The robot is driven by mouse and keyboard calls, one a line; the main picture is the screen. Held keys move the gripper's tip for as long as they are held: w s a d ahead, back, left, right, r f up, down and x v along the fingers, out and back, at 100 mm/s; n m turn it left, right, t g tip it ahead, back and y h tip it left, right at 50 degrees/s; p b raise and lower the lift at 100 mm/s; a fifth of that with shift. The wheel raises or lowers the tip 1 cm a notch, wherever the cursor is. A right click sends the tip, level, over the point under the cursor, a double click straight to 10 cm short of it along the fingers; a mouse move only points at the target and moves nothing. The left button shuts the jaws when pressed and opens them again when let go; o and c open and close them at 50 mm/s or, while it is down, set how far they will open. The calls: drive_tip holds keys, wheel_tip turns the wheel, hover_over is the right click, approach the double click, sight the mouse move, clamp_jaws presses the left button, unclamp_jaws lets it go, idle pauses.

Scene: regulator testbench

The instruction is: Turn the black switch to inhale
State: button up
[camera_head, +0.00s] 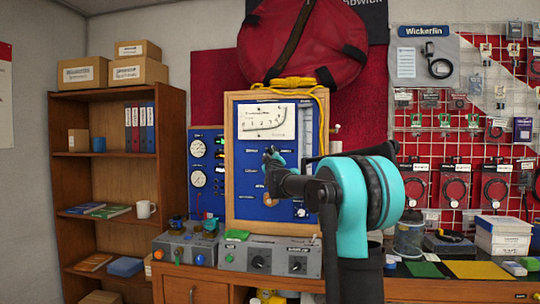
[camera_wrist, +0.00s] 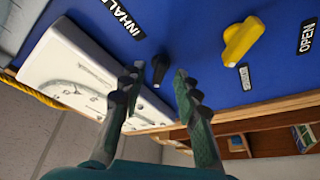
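The black switch (camera_wrist: 160,69) sits on a blue panel (camera_wrist: 190,25) in the wrist view, beside the white INHALE label (camera_wrist: 123,17). My gripper (camera_wrist: 157,78) is open, with its two ridged fingers on either side of the switch. Gaps show between the switch and both fingers, so it does not look gripped. In the head view my gripper (camera_head: 270,162) is in front of the upright wood-framed blue panel (camera_head: 246,203); the switch cannot be made out there.
A yellow knob (camera_wrist: 240,40) is beside the switch, near an OPEN label (camera_wrist: 307,36). A white gauge plate (camera_wrist: 75,73) lies along the panel on the other side. Grey control boxes (camera_head: 268,255) stand on the bench below the panel. A yellow hose (camera_head: 297,84) hangs at the panel's top.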

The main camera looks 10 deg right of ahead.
drive_tip(key=shift+w+r, duration=0.1)
drive_tip(key=shift+w, duration=0.4)
clamp_jaws()
